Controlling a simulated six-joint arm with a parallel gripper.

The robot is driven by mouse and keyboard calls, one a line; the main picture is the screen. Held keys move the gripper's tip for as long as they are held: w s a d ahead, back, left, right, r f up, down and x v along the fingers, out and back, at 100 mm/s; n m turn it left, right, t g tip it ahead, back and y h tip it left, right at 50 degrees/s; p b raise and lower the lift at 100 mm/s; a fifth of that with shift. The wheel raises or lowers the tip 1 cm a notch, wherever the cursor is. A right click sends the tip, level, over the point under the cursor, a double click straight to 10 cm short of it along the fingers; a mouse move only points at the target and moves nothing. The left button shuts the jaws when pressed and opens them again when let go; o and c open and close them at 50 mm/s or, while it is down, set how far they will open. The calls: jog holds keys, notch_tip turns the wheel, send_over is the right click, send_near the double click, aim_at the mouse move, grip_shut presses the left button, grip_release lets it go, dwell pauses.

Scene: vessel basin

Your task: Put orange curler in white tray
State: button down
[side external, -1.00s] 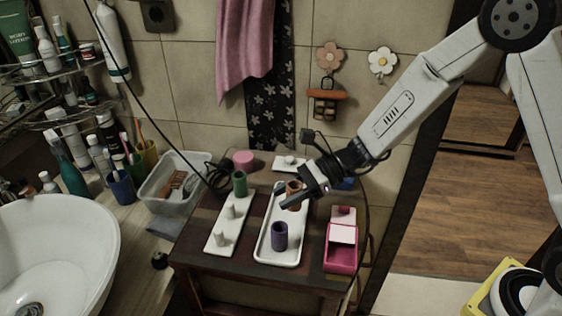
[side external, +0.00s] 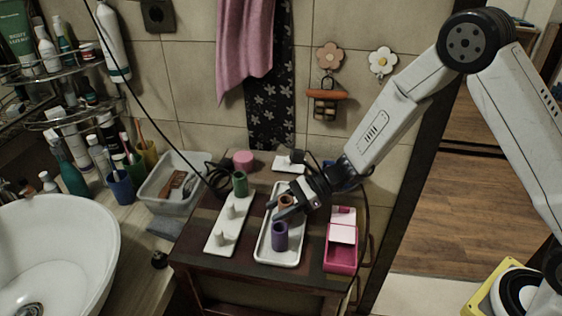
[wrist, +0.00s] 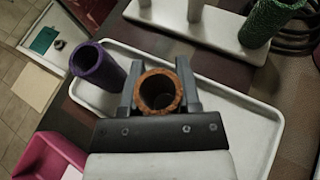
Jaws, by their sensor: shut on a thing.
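My gripper (side external: 284,207) is shut on the orange curler (wrist: 158,92), which stands upright between the two fingers in the wrist view. In the side view the orange curler (side external: 286,201) is partly hidden by my gripper. It is over the white tray (side external: 265,243), towards its far half. I cannot tell whether its bottom touches the tray. A purple curler (side external: 280,236) stands upright in the near half of the same tray; it also shows in the wrist view (wrist: 97,66), left of my gripper.
A white peg board (side external: 221,240) left of the tray has bare pegs and a green curler (side external: 240,183) at its far end. A pink box (side external: 341,257) stands right of the tray. A pink round item (side external: 243,161) and a clear bin (side external: 163,204) are further left.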

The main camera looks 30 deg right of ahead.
jog(key=shift+f, duration=0.2)
jog(key=shift+c, duration=1.6)
grip_release()
jog(key=shift+r, duration=0.1)
jog(key=v, duration=1.2)
